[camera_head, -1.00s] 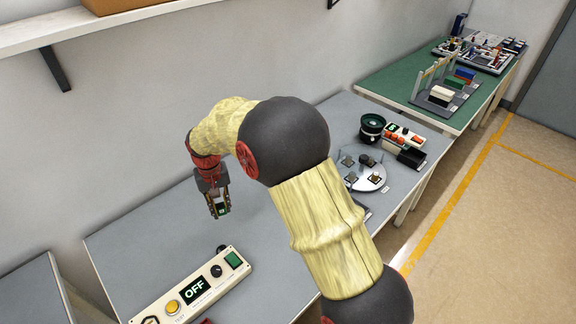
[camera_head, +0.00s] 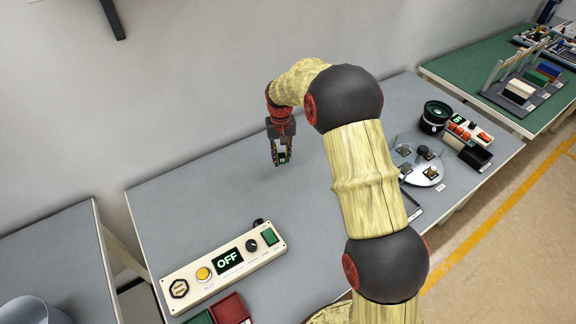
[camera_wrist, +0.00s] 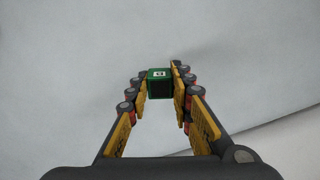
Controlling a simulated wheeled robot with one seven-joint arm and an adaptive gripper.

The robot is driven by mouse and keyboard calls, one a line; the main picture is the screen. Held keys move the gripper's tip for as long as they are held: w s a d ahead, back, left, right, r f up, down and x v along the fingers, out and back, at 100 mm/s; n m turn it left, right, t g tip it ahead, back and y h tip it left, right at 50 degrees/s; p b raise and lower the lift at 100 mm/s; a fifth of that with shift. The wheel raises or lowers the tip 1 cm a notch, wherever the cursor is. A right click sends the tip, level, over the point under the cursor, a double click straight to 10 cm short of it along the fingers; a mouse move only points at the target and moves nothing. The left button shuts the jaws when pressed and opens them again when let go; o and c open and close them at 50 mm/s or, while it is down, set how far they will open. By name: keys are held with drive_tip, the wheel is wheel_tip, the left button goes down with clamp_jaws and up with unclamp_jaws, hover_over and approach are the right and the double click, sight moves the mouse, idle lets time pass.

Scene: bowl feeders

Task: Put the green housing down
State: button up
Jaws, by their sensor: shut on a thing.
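My gripper (camera_head: 281,160) is shut on the green housing (camera_wrist: 159,86), a small green block with a white mark on its face. In the wrist view the housing sits between the two yellow finger pads at the fingertips. In the head view the housing (camera_head: 283,157) shows small and dark at the fingertips, over the grey table (camera_head: 200,205). The fingers point down. The gap between housing and tabletop is hard to tell. In the wrist view only a plain pale grey surface lies beyond it.
A control panel (camera_head: 224,265) reading OFF lies at the table's front left. Red (camera_head: 229,309) and green (camera_head: 199,318) trays sit at its near side. A round plate with small parts (camera_head: 422,170), a dark feeder bowl (camera_head: 435,115) and a button box (camera_head: 469,130) stand at right. The table's left middle is clear.

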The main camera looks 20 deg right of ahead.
sight(287, 169)
drive_tip(key=f, duration=0.1)
drive_tip(key=w+d+f, duration=0.1)
drive_tip(key=shift+w+d+f+b, duration=0.25)
drive_tip(key=shift+d+f+b, duration=0.05)
drive_tip(key=shift+d+f, duration=0.1)
drive_tip(key=shift+w+d+f+b, duration=0.15)
drive_tip(key=shift+f+b, duration=0.25)
drive_tip(key=shift+f, duration=0.5)
drive_tip(key=shift+d+f+b, duration=0.1)
drive_tip(key=shift+f+b, duration=0.3)
drive_tip(key=shift+f, duration=0.5)
drive_tip(key=shift+f, duration=0.15)
drive_tip(key=o, duration=1)
